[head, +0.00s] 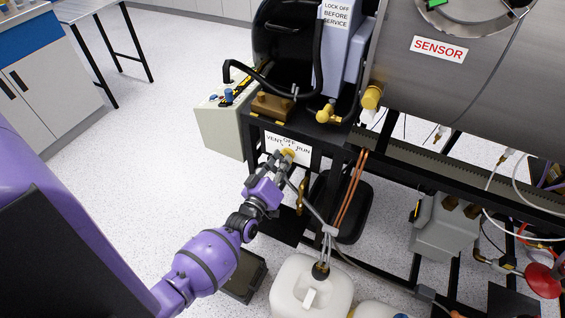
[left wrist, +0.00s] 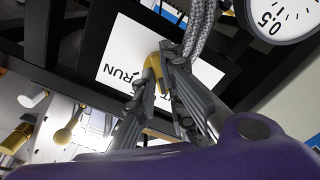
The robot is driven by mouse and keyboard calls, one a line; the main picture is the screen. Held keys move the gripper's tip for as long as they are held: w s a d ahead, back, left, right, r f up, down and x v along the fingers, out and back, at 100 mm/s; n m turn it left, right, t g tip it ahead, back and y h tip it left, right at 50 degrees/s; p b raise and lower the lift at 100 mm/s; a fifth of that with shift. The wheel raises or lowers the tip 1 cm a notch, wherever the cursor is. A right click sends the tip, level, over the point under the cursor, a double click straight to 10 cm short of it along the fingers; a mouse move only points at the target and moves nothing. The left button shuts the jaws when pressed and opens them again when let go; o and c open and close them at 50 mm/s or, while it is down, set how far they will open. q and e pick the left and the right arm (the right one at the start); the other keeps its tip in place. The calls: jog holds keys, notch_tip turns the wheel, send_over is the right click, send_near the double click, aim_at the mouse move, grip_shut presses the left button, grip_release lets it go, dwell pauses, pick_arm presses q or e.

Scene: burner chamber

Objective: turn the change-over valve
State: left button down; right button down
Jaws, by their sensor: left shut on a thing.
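The change-over valve shows as a yellow handle (head: 289,152) in front of a white label plate (head: 303,150) reading VENT, OFF and RUN on the black frame. My left gripper (head: 282,158) reaches it from the lower left and is shut on it. In the left wrist view, the yellow handle (left wrist: 153,68) sits between the fingertips of my left gripper (left wrist: 157,82). The label plate (left wrist: 115,58) is behind it, with RUN upside down. The fingers hide part of the handle and plate, so I cannot tell its exact setting. My right gripper is not in view.
A braided hose (left wrist: 199,28) runs close to the fingers, with a round gauge (left wrist: 278,14) beside it. Copper pipes (head: 351,190) run down right of the valve. A white jug (head: 290,285) stands below. Open floor (head: 130,170) lies to the left.

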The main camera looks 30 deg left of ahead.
pick_arm(q)
jog(key=m+p, duration=0.1)
jog(key=m, duration=0.6)
jog(key=shift+m, duration=0.7)
jog(key=c, duration=1.8)
grip_release()
jog(key=shift+s, duration=0.15)
jog(key=s, duration=1.1)
jog(key=shift+s+d, duration=0.35)
jog(key=shift+s, duration=0.05)
